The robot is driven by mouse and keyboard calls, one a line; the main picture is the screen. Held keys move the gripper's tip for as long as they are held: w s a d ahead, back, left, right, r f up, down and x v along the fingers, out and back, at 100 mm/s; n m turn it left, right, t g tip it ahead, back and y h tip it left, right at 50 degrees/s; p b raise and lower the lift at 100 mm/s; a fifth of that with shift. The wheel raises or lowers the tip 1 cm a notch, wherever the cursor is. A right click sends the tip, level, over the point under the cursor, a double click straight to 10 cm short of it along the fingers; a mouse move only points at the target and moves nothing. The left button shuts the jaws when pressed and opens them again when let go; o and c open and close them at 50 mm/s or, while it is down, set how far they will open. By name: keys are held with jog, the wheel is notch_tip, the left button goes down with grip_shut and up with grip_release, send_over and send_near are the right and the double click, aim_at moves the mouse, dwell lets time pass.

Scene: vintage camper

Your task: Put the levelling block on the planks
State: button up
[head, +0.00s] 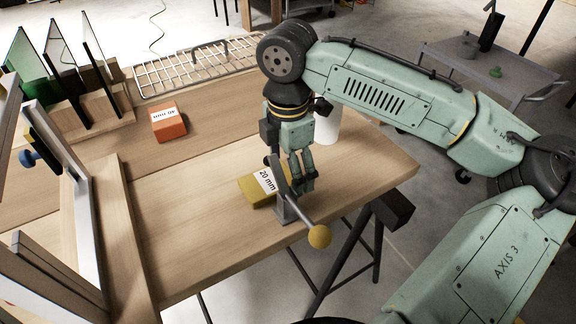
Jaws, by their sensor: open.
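A yellow block (250,191) labelled "20 mm" lies near the right front part of the wooden worktop. An orange block (168,122) with a white label, too small to read surely, lies farther back left. I cannot tell which one is the levelling block. Wooden planks (190,215) form the worktop, with a seam running across it. My gripper (305,188) points down just right of the yellow block, open with nothing seen between its fingers. A grey lever partly hides the block's right end. I cannot tell whether the fingers touch the lever.
The grey lever with a yellow ball knob (319,237) stands at the worktop's front edge. A white cylinder (327,124) is behind my gripper. A wire rack (195,66) lies at the back; upright panels (62,50) and a pale frame (75,190) stand left. The middle is clear.

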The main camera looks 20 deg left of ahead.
notch_tip(320, 180, up, 12)
jog(key=shift+r, duration=0.25)
dwell(0.4)
jog(key=shift+c, duration=0.3)
dwell(0.9)
